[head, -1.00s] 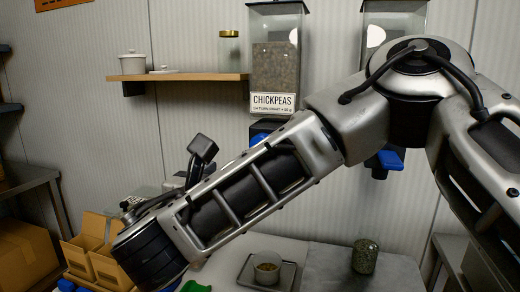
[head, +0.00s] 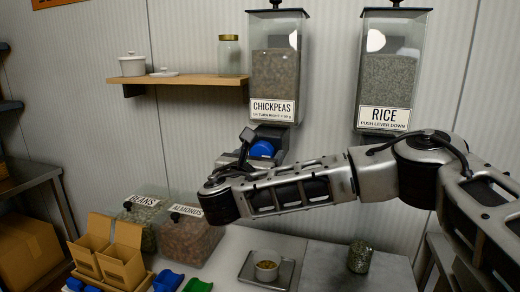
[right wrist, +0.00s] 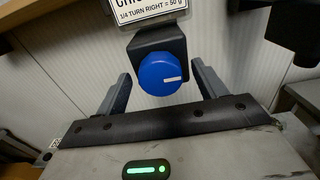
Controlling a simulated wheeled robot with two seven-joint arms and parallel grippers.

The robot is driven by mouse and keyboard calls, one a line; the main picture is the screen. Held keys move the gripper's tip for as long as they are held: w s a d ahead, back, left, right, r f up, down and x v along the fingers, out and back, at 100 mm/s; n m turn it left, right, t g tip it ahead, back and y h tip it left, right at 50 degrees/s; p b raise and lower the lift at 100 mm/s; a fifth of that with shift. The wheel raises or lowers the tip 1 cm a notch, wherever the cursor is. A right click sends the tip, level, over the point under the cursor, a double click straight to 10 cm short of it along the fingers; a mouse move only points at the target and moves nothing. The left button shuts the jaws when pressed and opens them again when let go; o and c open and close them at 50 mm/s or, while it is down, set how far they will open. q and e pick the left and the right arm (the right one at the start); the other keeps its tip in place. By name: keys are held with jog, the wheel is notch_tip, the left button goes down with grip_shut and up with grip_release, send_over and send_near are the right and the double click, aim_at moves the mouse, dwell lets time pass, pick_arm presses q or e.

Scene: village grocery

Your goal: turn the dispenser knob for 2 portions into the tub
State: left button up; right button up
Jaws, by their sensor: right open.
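The chickpeas dispenser (head: 275,75) hangs on the wall, its label reading a quarter turn right for 50 g. Its round blue knob (head: 262,149) is partly hidden by my right gripper (head: 252,152) in the head view. In the right wrist view the blue knob (right wrist: 163,74) sits between the two open fingers (right wrist: 164,85), with visible gaps on both sides. Its white mark points to the right. My left gripper is not in view.
A rice dispenser (head: 388,75) hangs to the right. A wooden shelf (head: 185,79) with jars is at left. Bins of beans (head: 145,222) and almonds (head: 188,238), cardboard boxes (head: 122,262) and a jar (head: 360,257) stand on the counter below.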

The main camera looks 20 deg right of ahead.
jog(key=shift+w+d, duration=0.3)
jog(key=shift+w, duration=0.15)
jog(key=c, duration=1)
jog(key=shift+o, duration=0.2)
jog(key=shift+f+m+b, duration=0.15)
jog(key=shift+m+b, duration=0.15)
jog(key=shift+m, duration=0.1)
